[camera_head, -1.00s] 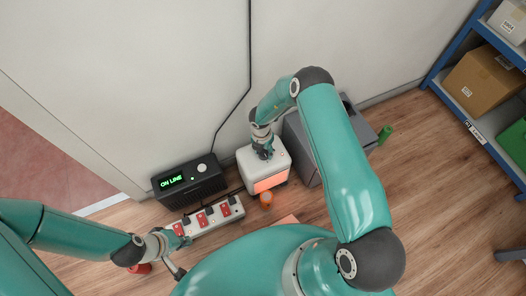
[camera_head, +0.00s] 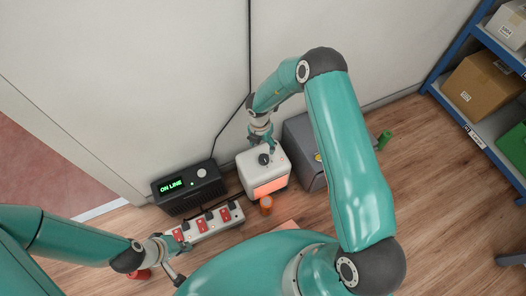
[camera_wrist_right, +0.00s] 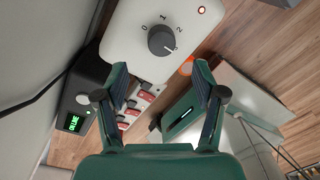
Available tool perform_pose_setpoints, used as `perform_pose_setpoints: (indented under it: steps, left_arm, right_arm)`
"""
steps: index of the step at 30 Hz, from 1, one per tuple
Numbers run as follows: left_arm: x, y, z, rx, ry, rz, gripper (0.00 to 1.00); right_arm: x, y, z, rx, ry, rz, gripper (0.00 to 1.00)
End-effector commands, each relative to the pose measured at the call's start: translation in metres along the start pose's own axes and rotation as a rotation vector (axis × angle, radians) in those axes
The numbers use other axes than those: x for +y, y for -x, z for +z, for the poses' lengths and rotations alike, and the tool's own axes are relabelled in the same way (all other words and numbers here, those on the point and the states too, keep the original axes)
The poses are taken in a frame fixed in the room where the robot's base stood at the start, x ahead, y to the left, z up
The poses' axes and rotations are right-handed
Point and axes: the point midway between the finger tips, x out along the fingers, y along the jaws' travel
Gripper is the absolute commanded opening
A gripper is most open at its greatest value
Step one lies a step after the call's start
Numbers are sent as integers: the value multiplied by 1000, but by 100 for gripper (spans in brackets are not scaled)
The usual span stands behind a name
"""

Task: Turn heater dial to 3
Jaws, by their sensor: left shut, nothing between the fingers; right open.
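The heater (camera_head: 263,176) is a white box with a glowing orange front, standing on the floor by the wall. Its dark round dial (camera_head: 264,159) is on top; in the right wrist view the dial (camera_wrist_right: 160,40) shows a pale pointer mark toward its lower right, beyond the printed 2. The numerals 0, 1 and 2 are readable there; I cannot make out a 3. My right gripper (camera_head: 268,146) is open and empty, just behind and above the dial, apart from it; its spread fingers also show in the right wrist view (camera_wrist_right: 160,82). My left gripper (camera_head: 181,250) is shut and empty by the power strip.
A power strip (camera_head: 215,225) with red switches lies in front of a black box (camera_head: 190,190) reading ON LINE. An orange cylinder (camera_head: 266,205) stands before the heater. A grey box (camera_head: 301,140) is right of it. Shelving (camera_head: 455,110) stands at right.

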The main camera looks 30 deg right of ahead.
Motion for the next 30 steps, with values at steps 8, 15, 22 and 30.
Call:
perform_pose_setpoints:
  steps: [8,15,22,30]
  left_arm:
    - [0,0,0,0,0,0,0]
    - [0,0,0,0,0,0,0]
    - [0,-1,0,0,0,0,0]
    - [0,-1,0,0,0,0,0]
  right_arm:
    - [0,32,0,0,2,0,69]
    - [0,34,0,1,2,0,69]
    - [0,34,0,0,2,0,69]
    - [-23,29,-9,-5,84,-45,69]
